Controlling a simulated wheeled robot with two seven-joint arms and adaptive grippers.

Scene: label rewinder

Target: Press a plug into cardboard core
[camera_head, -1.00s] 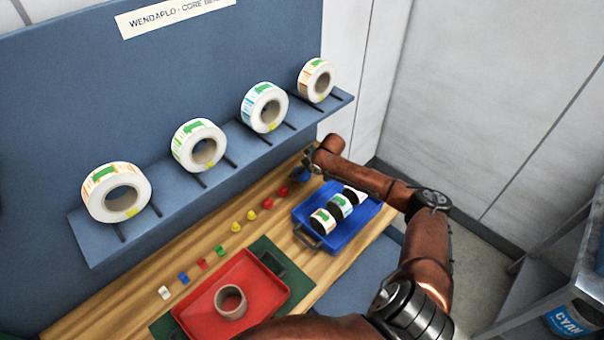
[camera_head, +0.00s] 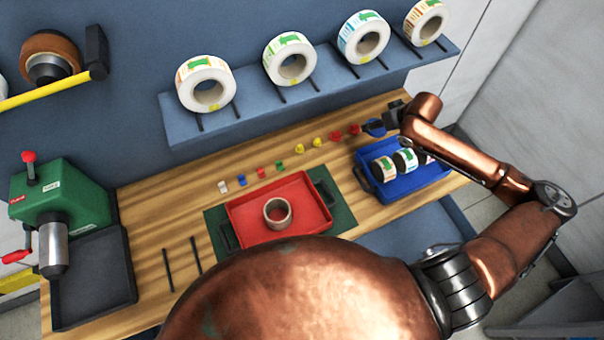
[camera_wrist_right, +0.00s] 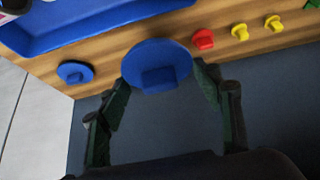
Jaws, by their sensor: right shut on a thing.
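The cardboard core (camera_head: 278,213), a short tan ring, stands in the red tray (camera_head: 318,216) with its open end up. My right gripper (camera_head: 380,125) is beyond the blue tray at the back right of the bench. In the wrist view my right gripper (camera_wrist_right: 163,92) is shut on a blue plug (camera_wrist_right: 157,62), a round disc with a square block on it. The held blue plug also shows in the head view (camera_head: 375,128). Another blue plug (camera_wrist_right: 75,72) lies on the wood. My left gripper is not in view.
Red plugs (camera_head: 354,129) and yellow plugs (camera_head: 316,142) line the bench, with small coloured pieces (camera_head: 260,172) farther left. The blue tray (camera_head: 420,182) holds label rolls. A green press (camera_head: 62,200) stands at left. A shelf (camera_head: 300,95) with several rolls overhangs the back.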

